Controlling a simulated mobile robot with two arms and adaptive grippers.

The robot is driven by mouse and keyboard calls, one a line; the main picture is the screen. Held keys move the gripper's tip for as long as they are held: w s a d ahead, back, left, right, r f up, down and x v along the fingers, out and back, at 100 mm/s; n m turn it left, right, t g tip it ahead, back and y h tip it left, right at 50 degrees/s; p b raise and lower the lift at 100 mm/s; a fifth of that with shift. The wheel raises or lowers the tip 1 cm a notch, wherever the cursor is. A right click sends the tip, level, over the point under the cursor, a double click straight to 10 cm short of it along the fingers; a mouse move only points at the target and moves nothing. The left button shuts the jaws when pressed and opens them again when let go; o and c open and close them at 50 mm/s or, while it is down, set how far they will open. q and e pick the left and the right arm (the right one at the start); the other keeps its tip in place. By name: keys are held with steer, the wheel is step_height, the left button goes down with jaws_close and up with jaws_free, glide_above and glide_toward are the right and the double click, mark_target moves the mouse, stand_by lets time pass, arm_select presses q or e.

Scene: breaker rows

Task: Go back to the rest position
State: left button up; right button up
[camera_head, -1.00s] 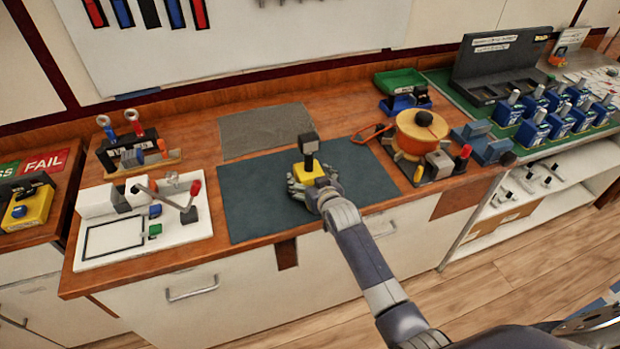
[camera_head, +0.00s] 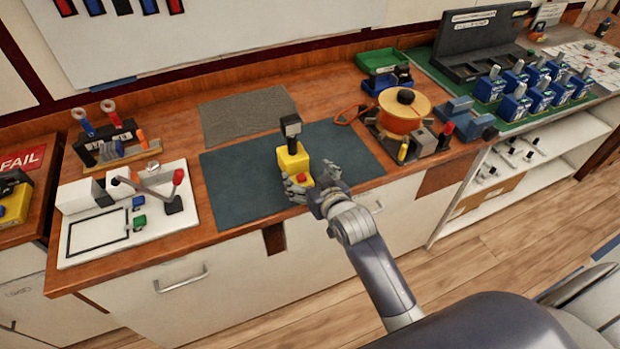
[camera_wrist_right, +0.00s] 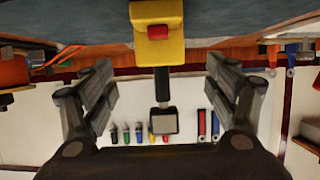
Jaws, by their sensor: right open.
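My right gripper (camera_head: 310,187) is open at the front of the dark mat (camera_head: 230,197), just in front of a yellow device (camera_head: 292,158) with a black lever and a red button. The device stands upright on the mat. In the right wrist view, the open fingers of my right gripper (camera_wrist_right: 160,100) spread to either side, with the yellow device (camera_wrist_right: 158,28) between and beyond them. Nothing is held. My left gripper is not in view.
A white fixture (camera_head: 80,232) with a lever and a tool rack (camera_head: 115,140) stand on the left. Blue breakers (camera_head: 515,105) stand in rows at far right. Floor is open in front.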

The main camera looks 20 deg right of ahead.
steer(key=shift+s+r, duration=0.2)
steer(key=shift+s, duration=0.25)
